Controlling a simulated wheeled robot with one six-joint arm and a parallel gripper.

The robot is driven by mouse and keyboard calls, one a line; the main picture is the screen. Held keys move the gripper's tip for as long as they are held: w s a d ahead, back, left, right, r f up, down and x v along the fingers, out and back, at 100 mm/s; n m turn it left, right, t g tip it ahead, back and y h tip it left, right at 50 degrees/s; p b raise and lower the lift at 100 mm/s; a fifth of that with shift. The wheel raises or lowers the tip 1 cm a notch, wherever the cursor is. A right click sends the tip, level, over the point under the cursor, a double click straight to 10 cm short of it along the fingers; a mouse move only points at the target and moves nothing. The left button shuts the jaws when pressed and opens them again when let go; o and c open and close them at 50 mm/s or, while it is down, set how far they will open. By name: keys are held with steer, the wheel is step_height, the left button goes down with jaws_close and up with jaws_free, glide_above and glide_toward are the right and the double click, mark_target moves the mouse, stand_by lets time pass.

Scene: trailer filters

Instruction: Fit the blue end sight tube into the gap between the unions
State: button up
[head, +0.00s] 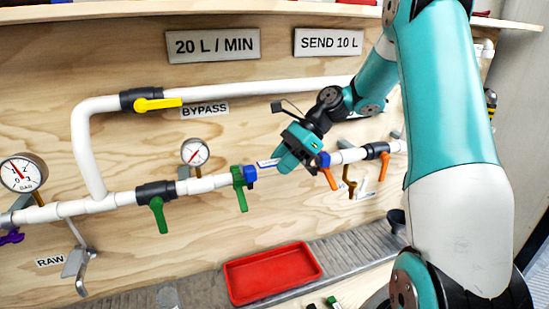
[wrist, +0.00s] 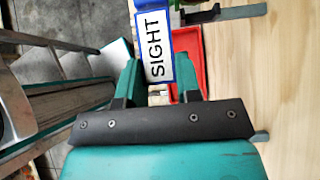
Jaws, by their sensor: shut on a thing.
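My gripper (head: 287,162) is at the gap in the lower pipe line, between the left blue union (head: 250,173) and the right blue union (head: 322,160). It is shut on the sight tube (wrist: 158,45), whose white, blue-edged SIGHT label shows between the two fingers (wrist: 158,80) in the wrist view. In the head view a white and blue piece of it (head: 267,163) shows left of the gripper, close to the left union. The gripper hides much of the gap. I cannot tell whether the tube is seated or in front of the unions.
A green-handled valve (head: 239,188) is left of the gap and an orange-handled valve (head: 383,160) right of it. The bypass pipe (head: 240,92) runs above. A red tray (head: 272,273) lies below on the grey ledge (head: 195,292). Two gauges (head: 195,152) (head: 23,173) stand at left.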

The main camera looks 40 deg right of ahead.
steer(key=w, duration=0.2)
steer(key=w+d+p, duration=0.1)
steer(key=w, duration=0.2)
steer(key=shift+w+d, duration=0.1)
steer(key=shift+d, duration=0.1)
steer(key=f, duration=0.4)
steer(key=shift+s+p, duration=0.3)
jaws_close()
steer(key=o, duration=1)
jaws_free()
steer(key=shift+r, duration=0.1)
steer(key=s+d+r, duration=0.1)
steer(key=d, duration=0.3)
steer(key=s+d+r, duration=0.1)
steer(key=d, duration=0.4)
steer(key=s+d+r, duration=0.1)
steer(key=d+r, duration=0.1)
steer(key=d, duration=0.3)
steer(key=shift+s+d, duration=0.1)
steer(key=shift+s, duration=0.25)
steer(key=shift+s+d+f, duration=0.1)
steer(key=shift+s+d, duration=0.05)
steer(key=shift+d, duration=0.25)
